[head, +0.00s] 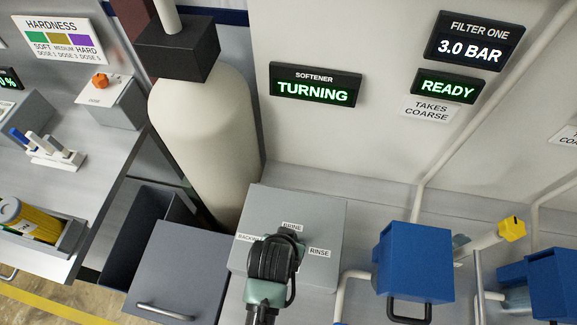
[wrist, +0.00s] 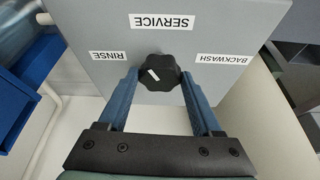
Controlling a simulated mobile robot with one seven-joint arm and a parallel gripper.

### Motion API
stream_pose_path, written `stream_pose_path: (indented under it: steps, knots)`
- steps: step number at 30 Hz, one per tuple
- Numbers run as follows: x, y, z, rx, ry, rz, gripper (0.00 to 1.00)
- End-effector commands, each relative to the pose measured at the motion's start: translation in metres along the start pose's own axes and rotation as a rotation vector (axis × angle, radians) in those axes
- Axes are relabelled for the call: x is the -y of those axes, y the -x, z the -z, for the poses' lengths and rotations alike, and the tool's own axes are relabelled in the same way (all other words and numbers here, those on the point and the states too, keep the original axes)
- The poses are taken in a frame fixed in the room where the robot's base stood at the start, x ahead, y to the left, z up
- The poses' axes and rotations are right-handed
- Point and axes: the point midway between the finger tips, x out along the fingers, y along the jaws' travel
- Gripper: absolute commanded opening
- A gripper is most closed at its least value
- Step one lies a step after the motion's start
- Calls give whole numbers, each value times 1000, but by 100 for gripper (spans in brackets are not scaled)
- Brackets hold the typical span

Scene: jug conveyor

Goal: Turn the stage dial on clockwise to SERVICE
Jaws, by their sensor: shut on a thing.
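The stage dial (wrist: 164,72) is a black lobed knob with a white mark on the grey panel of a box (wrist: 105,45). In the wrist view the white mark lies left of the knob's centre, slanted; its exact bearing is hard to tell. The SERVICE label (wrist: 163,21) is above the knob, the RINSE label (wrist: 109,57) left and the BACKWASH label (wrist: 221,60) right. My gripper (wrist: 160,78) is shut on the dial, one blue finger on each side. In the head view my gripper (head: 272,262) hides the dial; the BRINE label (head: 292,227) shows beyond it.
The softener display (head: 314,86) reads TURNING. A pale tank (head: 205,125) stands behind the grey box to the left. A blue box (head: 415,262) with a dark handle and pale pipes are to the right. A grey drawer (head: 175,270) is at the left.

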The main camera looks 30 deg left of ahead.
Motion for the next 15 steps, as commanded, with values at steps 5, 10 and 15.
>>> stream_pose_path:
  steps: [5, 10, 15]
  knots:
    - [2, 2, 2, -3, -148, -62, 11]
    - [2, 2, 3, -4, -274, -114, 11]
    - [3, 1, 3, -4, -373, -154, 11]
